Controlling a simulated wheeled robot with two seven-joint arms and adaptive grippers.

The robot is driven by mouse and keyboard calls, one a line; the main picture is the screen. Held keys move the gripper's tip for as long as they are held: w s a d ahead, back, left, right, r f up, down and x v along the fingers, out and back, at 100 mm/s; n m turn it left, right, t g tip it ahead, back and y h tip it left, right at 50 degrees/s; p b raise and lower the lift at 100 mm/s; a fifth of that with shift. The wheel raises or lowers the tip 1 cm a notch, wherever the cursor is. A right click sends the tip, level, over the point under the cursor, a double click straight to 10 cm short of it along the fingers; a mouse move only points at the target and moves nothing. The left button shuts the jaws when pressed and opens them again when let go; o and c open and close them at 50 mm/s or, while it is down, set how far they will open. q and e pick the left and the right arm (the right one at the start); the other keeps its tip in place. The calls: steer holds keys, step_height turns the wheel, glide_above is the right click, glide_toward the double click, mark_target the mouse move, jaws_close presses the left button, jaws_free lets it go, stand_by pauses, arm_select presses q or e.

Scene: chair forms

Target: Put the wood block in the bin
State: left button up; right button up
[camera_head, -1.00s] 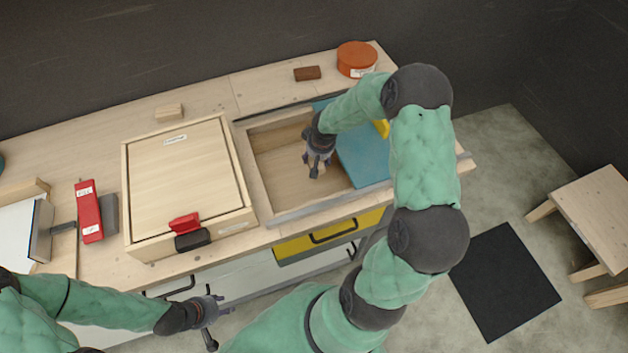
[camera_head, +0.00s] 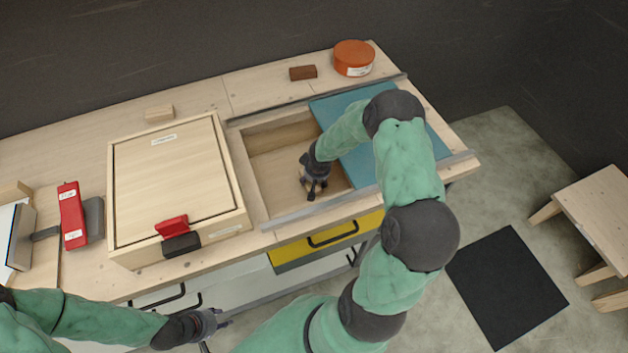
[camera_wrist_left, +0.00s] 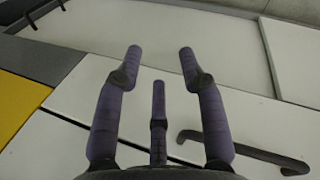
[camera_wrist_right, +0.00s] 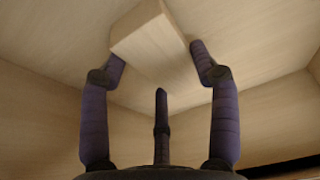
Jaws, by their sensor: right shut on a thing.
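A pale wood block (camera_wrist_right: 155,45) is between the fingers of my right gripper (camera_wrist_right: 160,62), which is shut on it. In the head view my right gripper (camera_head: 313,190) reaches down into the open part of the bin (camera_head: 265,165), a wooden compartment sunk in the counter. The block is mostly hidden there by the fingers. The right wrist view shows the bin's wooden floor and walls around the block; I cannot tell whether the block touches the floor. My left gripper (camera_head: 222,322) is open and empty in front of the drawers; its spread fingers show in the left wrist view (camera_wrist_left: 160,60).
A blue sliding lid (camera_head: 358,165) covers the bin's right part. A lidded wooden box (camera_head: 175,185) with a red catch stands left of it. Another pale block (camera_head: 159,113), a brown block (camera_head: 303,73) and an orange tin (camera_head: 353,58) lie toward the back. A yellow drawer (camera_head: 325,240) is below.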

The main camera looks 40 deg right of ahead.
steer(key=shift+f, duration=0.1)
steer(key=o, duration=1.2)
steer(key=shift+c, duration=0.2)
steer(key=shift+r, duration=0.25)
steer(key=p+v, duration=0.4)
steer(key=v, duration=0.8)
steer(key=shift+p, duration=0.3)
